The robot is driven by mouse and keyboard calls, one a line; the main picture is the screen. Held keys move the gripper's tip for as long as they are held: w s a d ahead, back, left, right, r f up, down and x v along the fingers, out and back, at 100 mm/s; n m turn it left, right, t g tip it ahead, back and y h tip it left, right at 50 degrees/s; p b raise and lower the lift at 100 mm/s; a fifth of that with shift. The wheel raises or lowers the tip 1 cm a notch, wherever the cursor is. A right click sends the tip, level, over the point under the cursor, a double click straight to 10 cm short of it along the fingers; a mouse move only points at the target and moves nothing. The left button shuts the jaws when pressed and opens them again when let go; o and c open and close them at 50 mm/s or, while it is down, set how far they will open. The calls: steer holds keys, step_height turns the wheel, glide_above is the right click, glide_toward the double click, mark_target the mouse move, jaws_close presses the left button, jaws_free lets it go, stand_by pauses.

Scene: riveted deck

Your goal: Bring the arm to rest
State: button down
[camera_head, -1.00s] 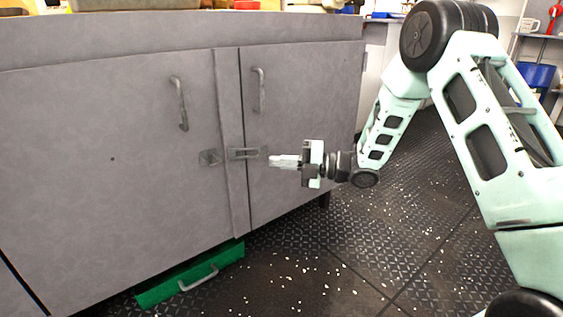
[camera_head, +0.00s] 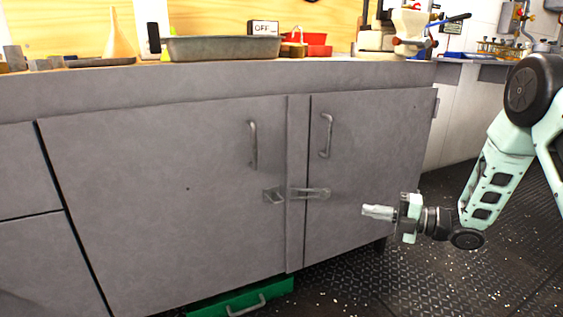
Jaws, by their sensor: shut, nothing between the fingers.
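My gripper (camera_head: 366,211) is shut and empty, pointing left at the end of my mint-green arm. It hangs in front of the right door of a grey cabinet (camera_head: 160,215), to the right of the latch (camera_head: 309,193) and apart from it. The arm is bent, with its elbow high at the right edge of the picture. The upper part of the arm is cut off by the frame.
Both cabinet doors look closed. A green drawer or box (camera_head: 215,303) with a handle sits under the cabinet. The counter top holds a grey tray (camera_head: 222,47), a funnel (camera_head: 118,36) and red bins (camera_head: 312,45). Dark tread-plate floor (camera_head: 420,285) lies open at lower right.

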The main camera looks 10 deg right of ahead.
steer(key=w+a+r+m+t+h+p, duration=0.1)
steer(key=w+a+r+m+h+p, duration=0.15)
steer(key=a+r+m+h, duration=0.4)
steer(key=s+a+r+m+g+h+p, duration=0.1)
steer(key=s+a+r+m+h+p, duration=0.15)
steer(key=s+a+m, duration=0.35)
steer(key=s+a+r+m+g+h+p, duration=0.2)
steer(key=s+r+m+g+h, duration=0.15)
steer(key=s, duration=1.15)
steer(key=s+a+r+m+g+h+p, duration=0.15)
steer(key=s+m+g, duration=0.35)
steer(key=s, duration=1)
step_height(320, 180, up, 38)
steer(key=p, duration=3.8)
steer(key=shift+s+d+m, duration=0.15)
steer(key=shift+s+m, duration=0.25)
steer(key=shift+s, duration=0.05)
steer(key=shift+f+g, duration=0.1)
steer(key=shift+g, duration=0.15)
